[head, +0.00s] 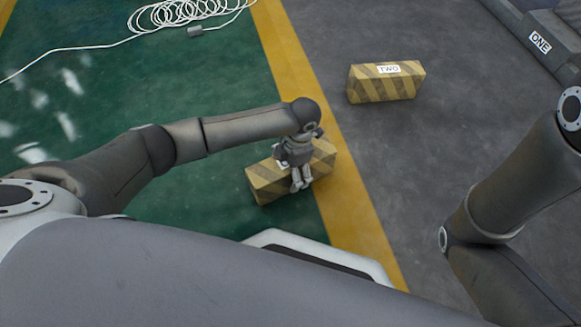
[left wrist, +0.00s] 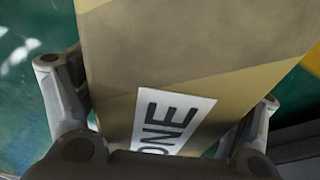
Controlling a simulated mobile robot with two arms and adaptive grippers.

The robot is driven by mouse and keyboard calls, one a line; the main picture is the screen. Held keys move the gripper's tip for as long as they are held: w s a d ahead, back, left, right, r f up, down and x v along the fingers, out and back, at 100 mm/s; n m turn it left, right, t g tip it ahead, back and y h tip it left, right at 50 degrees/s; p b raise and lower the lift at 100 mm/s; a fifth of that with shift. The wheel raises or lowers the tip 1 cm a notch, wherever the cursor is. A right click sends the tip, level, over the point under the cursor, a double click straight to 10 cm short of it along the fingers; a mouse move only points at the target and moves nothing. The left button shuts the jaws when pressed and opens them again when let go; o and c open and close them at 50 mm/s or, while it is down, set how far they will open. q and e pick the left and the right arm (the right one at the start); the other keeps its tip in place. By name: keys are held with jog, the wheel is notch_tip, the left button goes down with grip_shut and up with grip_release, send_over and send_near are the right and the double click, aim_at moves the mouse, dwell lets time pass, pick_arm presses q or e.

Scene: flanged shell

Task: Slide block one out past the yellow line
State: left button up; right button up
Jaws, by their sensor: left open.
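Block one (head: 266,183), tan with dark diagonal stripes, lies across the edge of the yellow line (head: 350,205). Its left part is on the green floor and its right end is on the line. My left gripper (head: 300,180) is over the middle of the block and hides part of it. In the left wrist view the block's top (left wrist: 195,45) shows a white "ONE" label (left wrist: 172,121). The open fingers of my left gripper (left wrist: 160,88) stand on either side of the block; I cannot tell whether they touch it. My right gripper is out of the picture.
A similar block labelled "TWO" (head: 385,86) stands on the grey floor right of the line. A coiled white cable (head: 185,14) lies on the green floor. Grey floor (head: 400,160) beside the line is clear.

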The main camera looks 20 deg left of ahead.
pick_arm(q)
jog(key=c, duration=1.8)
